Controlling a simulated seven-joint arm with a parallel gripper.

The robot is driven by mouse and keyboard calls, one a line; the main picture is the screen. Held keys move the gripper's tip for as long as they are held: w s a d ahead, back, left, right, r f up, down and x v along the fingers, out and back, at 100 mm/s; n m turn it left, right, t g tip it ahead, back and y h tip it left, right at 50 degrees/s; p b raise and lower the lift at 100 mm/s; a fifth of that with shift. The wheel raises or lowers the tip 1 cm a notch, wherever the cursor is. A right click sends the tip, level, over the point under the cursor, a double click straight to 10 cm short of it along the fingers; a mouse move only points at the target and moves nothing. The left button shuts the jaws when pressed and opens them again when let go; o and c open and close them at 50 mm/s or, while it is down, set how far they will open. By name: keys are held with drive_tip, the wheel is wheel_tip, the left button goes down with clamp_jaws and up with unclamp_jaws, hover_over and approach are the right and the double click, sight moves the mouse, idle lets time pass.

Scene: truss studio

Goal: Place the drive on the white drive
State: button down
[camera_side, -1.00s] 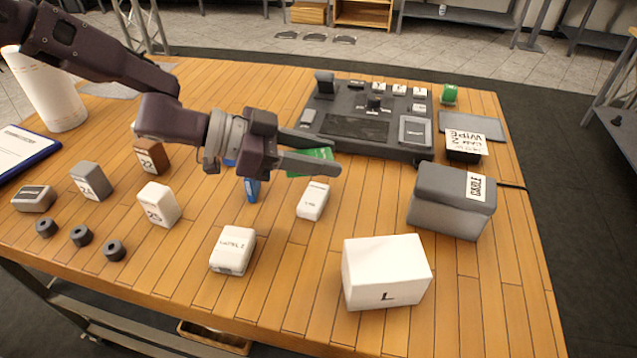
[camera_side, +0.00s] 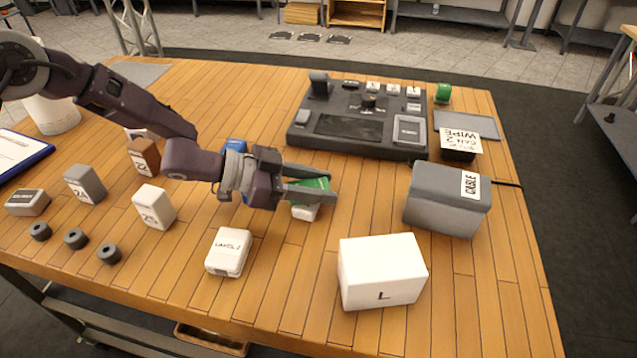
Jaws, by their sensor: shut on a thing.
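A green drive (camera_side: 312,184) is between the fingers of my gripper (camera_side: 329,186), which is shut on it. The white drive (camera_side: 304,212) lies on the wooden table right below, and my gripper and the green drive hide most of its top. The green drive is over the white drive and very close to it; I cannot tell whether they touch.
A white block marked LEVEL 2 (camera_side: 229,252) and a large white box (camera_side: 382,272) are nearer the front. A grey CABLE box (camera_side: 448,198) stands to the right. A dark control panel (camera_side: 360,117) is behind. Blue items (camera_side: 236,146) are partly hidden by my arm.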

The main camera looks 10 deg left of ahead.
drive_tip(key=c, duration=0.9)
unclamp_jaws()
drive_tip(key=shift+a+r, duration=0.2)
drive_tip(key=shift+a, duration=0.05)
drive_tip(key=v, duration=0.7)
drive_tip(key=shift+s, duration=0.1)
